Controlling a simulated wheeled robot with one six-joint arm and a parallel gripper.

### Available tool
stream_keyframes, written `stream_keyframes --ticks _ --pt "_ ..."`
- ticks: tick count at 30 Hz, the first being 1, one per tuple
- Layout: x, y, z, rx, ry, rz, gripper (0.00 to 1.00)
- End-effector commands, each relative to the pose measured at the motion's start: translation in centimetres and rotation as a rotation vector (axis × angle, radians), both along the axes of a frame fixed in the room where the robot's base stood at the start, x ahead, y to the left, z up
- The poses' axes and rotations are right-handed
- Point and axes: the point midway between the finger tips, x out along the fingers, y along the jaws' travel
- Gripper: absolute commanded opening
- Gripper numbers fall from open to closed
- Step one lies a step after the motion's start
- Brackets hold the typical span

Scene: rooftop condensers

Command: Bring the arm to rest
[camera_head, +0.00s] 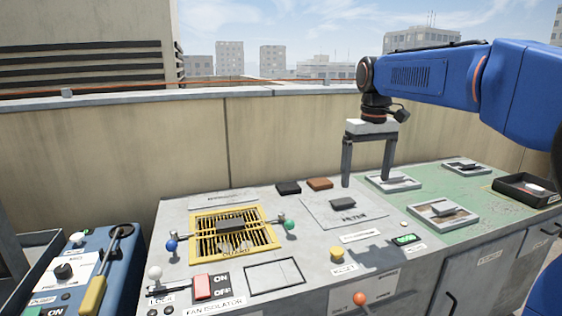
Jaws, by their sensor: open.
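My blue arm (430,80) reaches in from the right, level above the bench. My gripper (367,182) points down with its two dark fingers apart and nothing between them. Its tips are above the grey bench top, near the filter plate and a square tray on the green area. I cannot tell exactly how high the tips are above the surface.
The grey bench (310,270) holds a yellow guard grille (207,240), a red switch (202,287), a yellow button (337,253) and an orange knob (360,299). Trays (440,228) and a black bin (502,192) stand right. A blue pump unit (125,265) stands left. A parapet runs behind.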

Motion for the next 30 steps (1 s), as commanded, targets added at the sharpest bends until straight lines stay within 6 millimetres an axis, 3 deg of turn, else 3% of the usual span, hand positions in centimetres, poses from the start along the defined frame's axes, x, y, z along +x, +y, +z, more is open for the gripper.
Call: stream_keyframes --ticks 8,14,23,30 --pt "-3.7 -1.1 -0.6 0.005 -0.041 -0.031 0.9" --pt "-8.2 -2.3 -2.0 0.012 -0.093 -0.07 0.9" --pt "-16.3 -4.0 -5.9 0.026 -0.187 -0.141 0.9" --pt "-22.4 -5.1 -10.2 0.039 -0.262 -0.197 0.9"
